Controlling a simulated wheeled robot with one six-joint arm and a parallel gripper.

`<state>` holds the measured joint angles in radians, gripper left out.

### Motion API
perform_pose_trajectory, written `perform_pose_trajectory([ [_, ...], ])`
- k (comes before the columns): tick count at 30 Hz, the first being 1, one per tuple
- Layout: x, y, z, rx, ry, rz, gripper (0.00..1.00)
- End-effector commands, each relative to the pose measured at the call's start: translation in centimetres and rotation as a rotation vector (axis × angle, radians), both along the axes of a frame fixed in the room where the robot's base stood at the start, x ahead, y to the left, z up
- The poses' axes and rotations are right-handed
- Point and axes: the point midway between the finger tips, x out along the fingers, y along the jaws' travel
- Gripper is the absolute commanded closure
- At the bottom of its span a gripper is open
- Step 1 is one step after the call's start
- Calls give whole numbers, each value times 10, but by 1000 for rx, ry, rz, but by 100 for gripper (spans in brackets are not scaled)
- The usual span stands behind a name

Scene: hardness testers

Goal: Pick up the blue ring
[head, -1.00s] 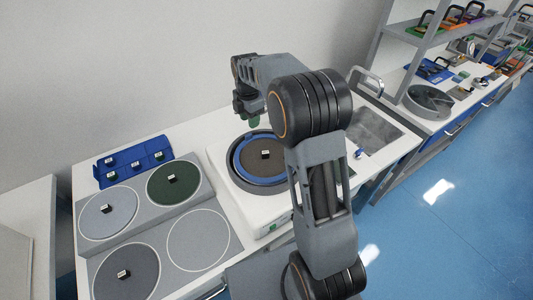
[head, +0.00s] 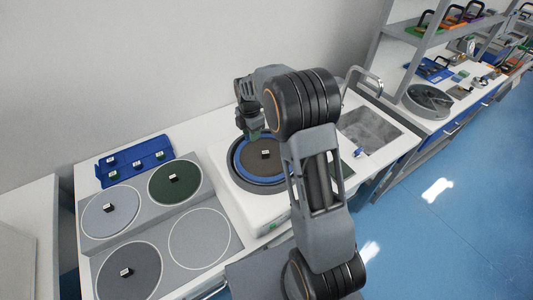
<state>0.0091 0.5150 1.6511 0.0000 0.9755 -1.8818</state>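The blue ring (head: 239,167) lies around the dark round disc (head: 258,166) on the white machine. A small black block with a light top (head: 265,154) sits on the disc inside the ring. The ring's right side is hidden behind my arm. My gripper (head: 256,134) hangs over the far edge of the ring, with a green tip just visible. I cannot tell whether its fingers touch the ring or how far apart they are.
Left of the machine, a grey stand (head: 160,213) carries several round discs, some bearing small blocks. A blue tray (head: 134,162) with small blocks lies behind it. A sink (head: 370,136) is at the right, and a wall stands behind the bench.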

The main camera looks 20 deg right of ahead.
Motion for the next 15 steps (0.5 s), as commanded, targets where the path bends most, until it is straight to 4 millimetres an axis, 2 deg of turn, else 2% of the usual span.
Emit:
perform_pose_trajectory([
  [1, 0, 0, 0, 0, 0, 0, 70],
  [10, 0, 0, 0, 0, 0, 0, 99],
  [15, 0, 0, 1, 0, 0, 0, 100],
])
